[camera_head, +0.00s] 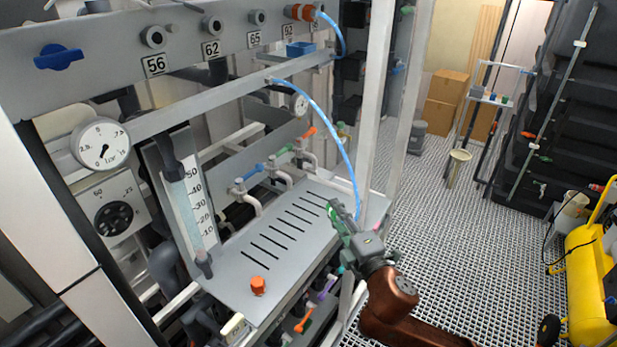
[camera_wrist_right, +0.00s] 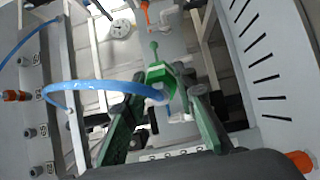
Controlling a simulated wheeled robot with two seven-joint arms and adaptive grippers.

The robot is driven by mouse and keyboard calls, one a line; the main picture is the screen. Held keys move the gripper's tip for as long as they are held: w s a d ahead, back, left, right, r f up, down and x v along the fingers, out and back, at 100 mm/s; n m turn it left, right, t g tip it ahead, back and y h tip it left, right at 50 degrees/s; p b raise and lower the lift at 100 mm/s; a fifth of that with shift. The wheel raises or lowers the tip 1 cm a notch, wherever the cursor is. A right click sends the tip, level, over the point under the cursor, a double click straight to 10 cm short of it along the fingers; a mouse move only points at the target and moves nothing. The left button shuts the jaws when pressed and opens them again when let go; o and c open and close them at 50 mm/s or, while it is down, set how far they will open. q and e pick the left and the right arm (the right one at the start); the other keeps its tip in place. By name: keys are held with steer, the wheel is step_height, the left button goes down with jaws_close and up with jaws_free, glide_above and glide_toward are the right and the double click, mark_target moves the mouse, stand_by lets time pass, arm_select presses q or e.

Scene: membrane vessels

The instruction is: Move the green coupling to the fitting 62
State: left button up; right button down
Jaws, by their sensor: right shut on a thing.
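The green coupling (camera_wrist_right: 158,76) is between the fingers of my right gripper (camera_wrist_right: 160,95) in the right wrist view, with a blue hose (camera_wrist_right: 100,87) running to it. In the head view my right gripper (camera_head: 343,213) is above the right end of the slotted grey panel, and the hose (camera_head: 328,125) arcs down to it from the rail. There the coupling is hard to tell from the gripper's green fingers. The fitting 62 (camera_head: 211,25) is a bare grey stub above its label, on the upper bar, far up and left of the gripper. My left gripper is not in view.
Fitting 56 (camera_head: 153,37) and fitting 65 (camera_head: 257,17) flank fitting 62. An orange coupling (camera_head: 300,12) is on the fitting by label 92. The grey panel (camera_head: 235,262) bears an orange knob (camera_head: 258,285). A white post (camera_head: 376,90) stands behind the gripper.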

steer(key=s+d+f+m+h+b, duration=0.1)
steer(key=s+d+f+h+b, duration=0.1)
steer(key=f, duration=0.7)
steer(key=s+d+f+m+h+b, duration=0.1)
steer(key=s+d+f+b, duration=0.1)
steer(key=s+d+f, duration=0.2)
steer(key=s+d+f+m+h+b, duration=0.1)
steer(key=s+d+f+h+b, duration=0.1)
steer(key=s+f, duration=0.6)
step_height(320, 180, down, 7)
steer(key=shift+s+d+f+m+t+h+b, duration=0.15)
steer(key=shift+s+d+m+t+h+b, duration=0.2)
steer(key=shift+d+b, duration=0.4)
steer(key=shift+w+d, duration=0.1)
